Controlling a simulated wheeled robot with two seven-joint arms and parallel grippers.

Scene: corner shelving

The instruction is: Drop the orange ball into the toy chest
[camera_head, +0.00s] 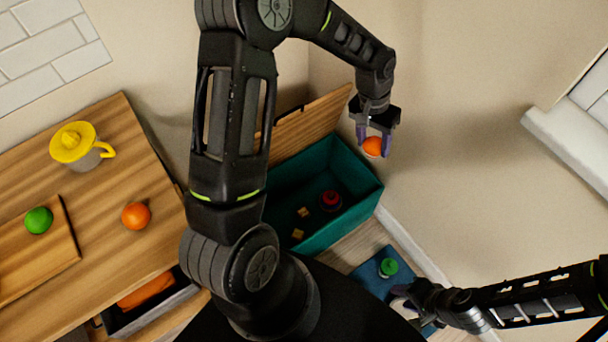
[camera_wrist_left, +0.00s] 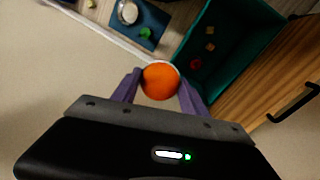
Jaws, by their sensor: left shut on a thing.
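My left gripper (camera_head: 374,142) is shut on the orange ball (camera_head: 373,147). In the left wrist view, the ball (camera_wrist_left: 160,81) sits between the purple fingertips (camera_wrist_left: 160,88). The toy chest (camera_head: 349,220) is a teal open box with its wooden lid (camera_head: 312,123) raised. The held ball shows at the chest's far right corner in the head view. In the wrist view the chest (camera_wrist_left: 222,82) is up and right of the ball. My right gripper (camera_head: 405,298) is low by a blue mat; its jaws are unclear.
Inside the chest are a red toy (camera_head: 330,200) and small yellowish blocks (camera_head: 303,212). A green-topped item (camera_head: 388,267) is on the blue mat (camera_head: 371,271).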

